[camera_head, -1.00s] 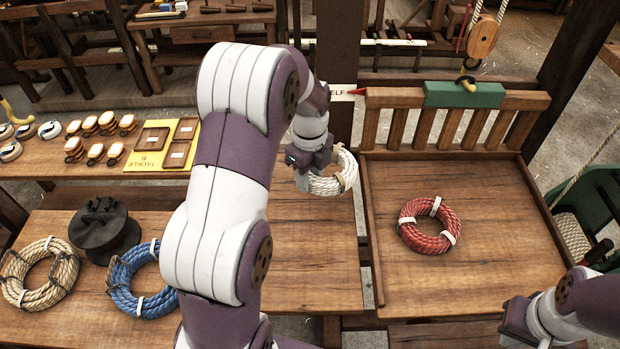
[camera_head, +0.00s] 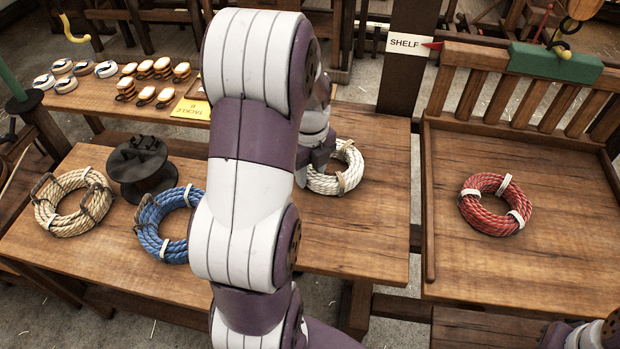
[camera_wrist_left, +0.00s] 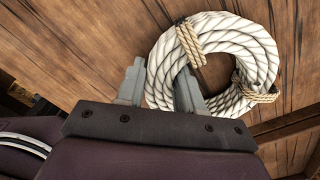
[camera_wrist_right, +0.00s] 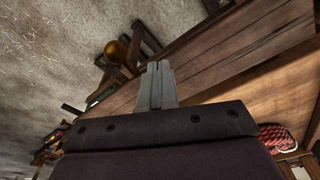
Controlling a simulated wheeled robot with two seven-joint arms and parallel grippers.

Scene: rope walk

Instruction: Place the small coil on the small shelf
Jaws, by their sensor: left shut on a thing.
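A white rope coil (camera_head: 345,168) with light ties is over the right part of the left bench; I cannot tell whether it touches the wood. My left gripper (camera_head: 318,165) is shut on its ring. In the left wrist view the fingers (camera_wrist_left: 160,90) straddle the white coil (camera_wrist_left: 250,50), one outside and one in its hole. A wooden shelf (camera_head: 560,260) with a slatted back and side rails stands at the right, by a "SHELF" sign (camera_head: 405,44). My right gripper (camera_wrist_right: 157,80) is shut and empty; in the head view only part of its arm shows.
A red coil (camera_head: 495,204) lies on the shelf, with bare wood around it. A tan coil (camera_head: 73,203), a blue coil (camera_head: 165,225) and a dark spool (camera_head: 142,168) are on the left bench (camera_head: 350,240). A post (camera_head: 408,70) and a low rail (camera_head: 428,200) border the shelf's left side.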

